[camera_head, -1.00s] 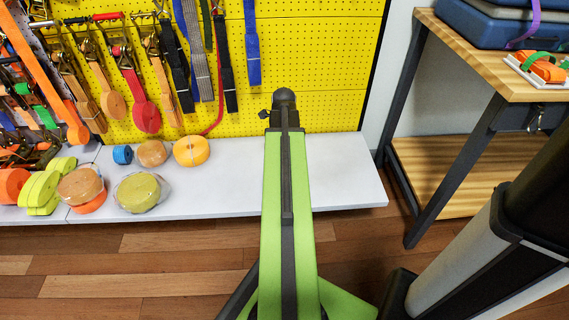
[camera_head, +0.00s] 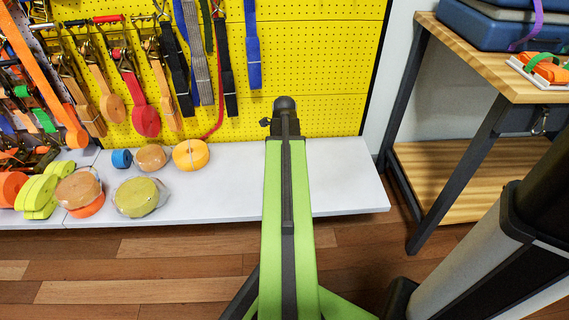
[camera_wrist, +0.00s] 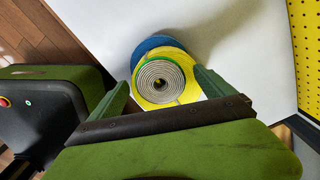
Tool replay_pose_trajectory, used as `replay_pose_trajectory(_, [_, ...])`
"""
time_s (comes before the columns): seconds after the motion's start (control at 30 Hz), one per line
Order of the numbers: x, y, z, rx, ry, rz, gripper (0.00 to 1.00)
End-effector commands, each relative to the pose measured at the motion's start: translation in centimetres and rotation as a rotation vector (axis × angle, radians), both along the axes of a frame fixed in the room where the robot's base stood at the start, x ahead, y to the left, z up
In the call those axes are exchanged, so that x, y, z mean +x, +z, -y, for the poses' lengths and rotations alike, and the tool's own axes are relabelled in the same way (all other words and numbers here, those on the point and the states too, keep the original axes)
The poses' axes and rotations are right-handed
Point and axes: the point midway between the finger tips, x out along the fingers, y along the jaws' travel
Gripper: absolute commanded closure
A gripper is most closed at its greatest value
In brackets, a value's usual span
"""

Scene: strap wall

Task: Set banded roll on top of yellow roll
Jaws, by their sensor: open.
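In the wrist view a coiled roll (camera_wrist: 160,79) with a pale grey spiral face and a green outer edge, seemingly the banded roll, is seen nearly end-on. Directly behind it is a wider yellow roll (camera_wrist: 187,92), with its rim showing around the coil. The coil appears to rest on it, centred or nearly so, but I cannot see the contact. My gripper (camera_wrist: 160,78) is open, its green fingers on either side of the coil. In the head view my arm hides the gripper and both of these rolls.
A blue roll (camera_wrist: 158,43) shows beyond the yellow one, on the white shelf (camera_head: 230,190). Several other rolls, including an orange-yellow one (camera_head: 191,154), stand at the left. Straps hang on the yellow pegboard (camera_head: 320,60). A wooden workbench (camera_head: 490,65) stands at the right.

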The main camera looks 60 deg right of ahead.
Motion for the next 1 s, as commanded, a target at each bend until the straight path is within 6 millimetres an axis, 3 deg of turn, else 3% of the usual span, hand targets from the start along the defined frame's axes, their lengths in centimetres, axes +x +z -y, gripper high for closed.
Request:
replay_pose_trajectory(0.17, [0.0,2.0,0.0,0.0,0.0,0.0,0.07])
replay_pose_trajectory(0.63, [0.0,11.6,0.0,0.0,0.0,0.0,0.07])
replay_pose_trajectory(0.77, [0.0,12.4,0.0,0.0,0.0,0.0,0.07])
replay_pose_trajectory(1.0, [0.0,12.2,0.0,0.0,0.0,0.0,0.07])
